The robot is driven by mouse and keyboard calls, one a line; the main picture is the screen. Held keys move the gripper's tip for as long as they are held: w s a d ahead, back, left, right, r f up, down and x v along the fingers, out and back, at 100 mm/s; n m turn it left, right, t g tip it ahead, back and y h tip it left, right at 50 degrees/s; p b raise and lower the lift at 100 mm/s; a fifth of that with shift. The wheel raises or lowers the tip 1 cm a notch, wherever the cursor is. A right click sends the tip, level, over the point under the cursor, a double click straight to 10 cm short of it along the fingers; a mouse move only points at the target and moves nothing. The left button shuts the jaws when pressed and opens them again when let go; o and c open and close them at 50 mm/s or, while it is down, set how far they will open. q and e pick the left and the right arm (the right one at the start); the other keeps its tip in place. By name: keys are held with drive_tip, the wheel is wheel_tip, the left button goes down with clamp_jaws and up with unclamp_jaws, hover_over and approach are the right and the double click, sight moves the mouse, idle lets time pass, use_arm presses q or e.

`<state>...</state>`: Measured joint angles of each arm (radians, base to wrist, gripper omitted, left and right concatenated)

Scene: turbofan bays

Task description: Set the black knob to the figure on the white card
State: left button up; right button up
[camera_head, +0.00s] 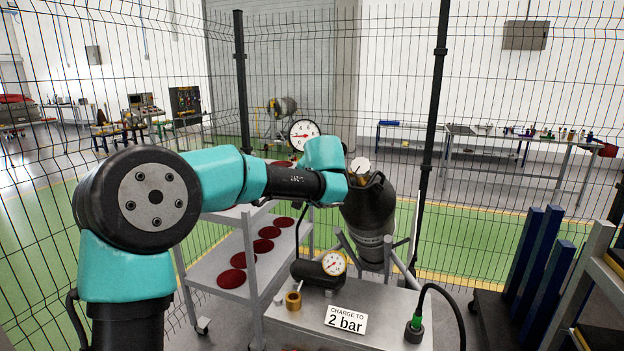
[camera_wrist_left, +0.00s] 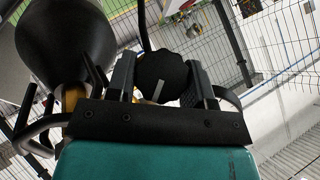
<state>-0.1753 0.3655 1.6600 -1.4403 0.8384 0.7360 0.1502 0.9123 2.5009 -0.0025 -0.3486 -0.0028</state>
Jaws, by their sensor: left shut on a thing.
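The white card (camera_head: 346,319) on the grey bench reads "CHARGE TO 2 bar". In the left wrist view, the black knob (camera_wrist_left: 166,68) has a scalloped rim and a pale index line, tilted slightly right of upright. My left gripper (camera_wrist_left: 161,80) is shut on the knob, one finger on each side. In the head view my own arm hides the knob and fingers. A large round gauge (camera_head: 304,132) with a white face and red needle shows just above my arm; its reading is too small to tell. A smaller gauge (camera_head: 333,263) sits lower on a black body. My right gripper is out of view.
A dark bottle (camera_head: 370,213) stands in a metal frame close to my left wrist. A brass fitting (camera_head: 293,300) and a green-collared cable plug (camera_head: 415,326) stand on the bench. A shelf cart (camera_head: 222,262) with dark red discs is at left. Mesh fence runs behind.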

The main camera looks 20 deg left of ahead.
use_arm(q)
drive_tip(key=o, duration=0.9)
drive_tip(key=v, duration=1.7)
drive_tip(key=shift+s+d+r, duration=0.1)
drive_tip(key=shift+s+r, duration=0.05)
